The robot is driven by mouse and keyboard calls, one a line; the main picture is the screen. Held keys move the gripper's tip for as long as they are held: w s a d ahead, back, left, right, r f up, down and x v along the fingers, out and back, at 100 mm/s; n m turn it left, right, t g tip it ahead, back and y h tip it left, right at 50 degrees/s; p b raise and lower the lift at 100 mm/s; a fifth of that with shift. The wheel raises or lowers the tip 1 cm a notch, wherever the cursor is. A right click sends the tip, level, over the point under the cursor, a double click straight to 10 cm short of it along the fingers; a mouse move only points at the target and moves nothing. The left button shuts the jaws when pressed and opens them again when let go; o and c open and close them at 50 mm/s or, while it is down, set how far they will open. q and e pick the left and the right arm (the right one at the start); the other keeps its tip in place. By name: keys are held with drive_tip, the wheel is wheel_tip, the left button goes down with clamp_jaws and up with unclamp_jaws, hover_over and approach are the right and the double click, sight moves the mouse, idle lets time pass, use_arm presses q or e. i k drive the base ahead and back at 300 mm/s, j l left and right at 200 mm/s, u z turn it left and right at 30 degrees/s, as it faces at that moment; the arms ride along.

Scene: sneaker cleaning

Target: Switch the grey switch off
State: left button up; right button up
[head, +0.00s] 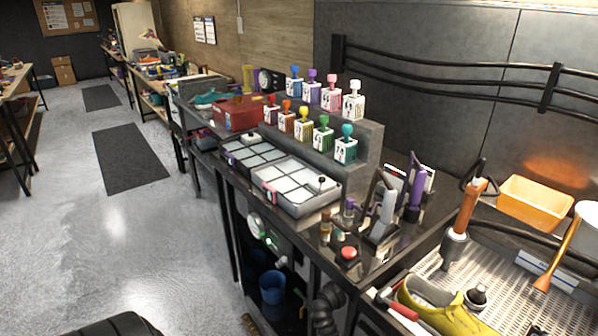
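I cannot make out for certain which thing is the grey switch. A pale round fitting (254,224) sits on the dark front of the bench below the worktop, with a small green glow beside it. A red round button (347,253) sits on the worktop near its front edge. A light grey-handled tool (387,208) stands in a holder behind the button, and a purple-handled one (416,190) stands beside it. Neither of my grippers shows in the head view.
A yellow sneaker (447,307) lies on the perforated tray at the lower right, near an orange-handled tool (466,208). Several bottles stand on a grey stepped rack (367,150). A blue bucket (272,287) is below the bench.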

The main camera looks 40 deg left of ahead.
sight(283, 260)
drive_tip(key=u, duration=1.5)
